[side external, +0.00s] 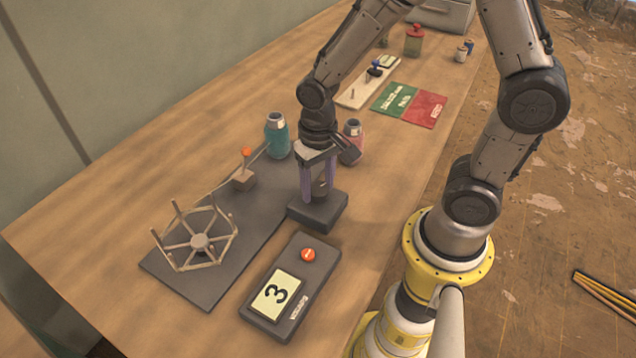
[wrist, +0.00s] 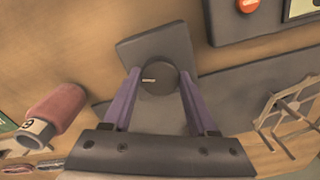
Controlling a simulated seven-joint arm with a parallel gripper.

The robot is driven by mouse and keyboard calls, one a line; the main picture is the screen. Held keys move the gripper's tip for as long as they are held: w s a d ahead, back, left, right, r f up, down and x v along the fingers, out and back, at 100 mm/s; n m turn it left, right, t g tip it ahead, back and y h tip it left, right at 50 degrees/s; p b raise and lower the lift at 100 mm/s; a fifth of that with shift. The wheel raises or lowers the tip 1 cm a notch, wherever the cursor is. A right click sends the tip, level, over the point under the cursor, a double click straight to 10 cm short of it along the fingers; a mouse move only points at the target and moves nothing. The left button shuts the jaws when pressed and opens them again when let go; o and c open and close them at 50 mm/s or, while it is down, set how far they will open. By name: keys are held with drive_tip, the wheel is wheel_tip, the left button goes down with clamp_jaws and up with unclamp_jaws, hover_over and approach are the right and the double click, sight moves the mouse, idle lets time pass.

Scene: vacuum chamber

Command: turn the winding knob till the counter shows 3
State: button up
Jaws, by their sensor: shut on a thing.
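The winding knob (wrist: 160,78) is a dark round knob with a pale pointer line, on a dark block (side external: 318,213). In the wrist view its pointer is toward the left. My gripper (side external: 318,188) points down with its purple fingers shut on the knob, one on each side; in the side view they partly hide it. The counter (side external: 290,290) is a dark box with a pale display (side external: 276,293) reading 3 and an orange button (side external: 308,254). The spoked winding reel (side external: 200,242) stands on a dark baseplate (side external: 262,205).
A teal bottle (side external: 277,137) and a pink bottle (side external: 353,142) stand close behind my gripper. An orange-topped post (side external: 245,170) stands beside the reel. A green and red mat (side external: 410,103) lies farther back. Bare table lies left of the baseplate.

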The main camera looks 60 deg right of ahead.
sight(318, 187)
drive_tip(key=shift+m, duration=1)
drive_tip(key=o, duration=1.4)
drive_tip(key=shift+c, duration=0.2)
wheel_tip(318, 187, up, 14)
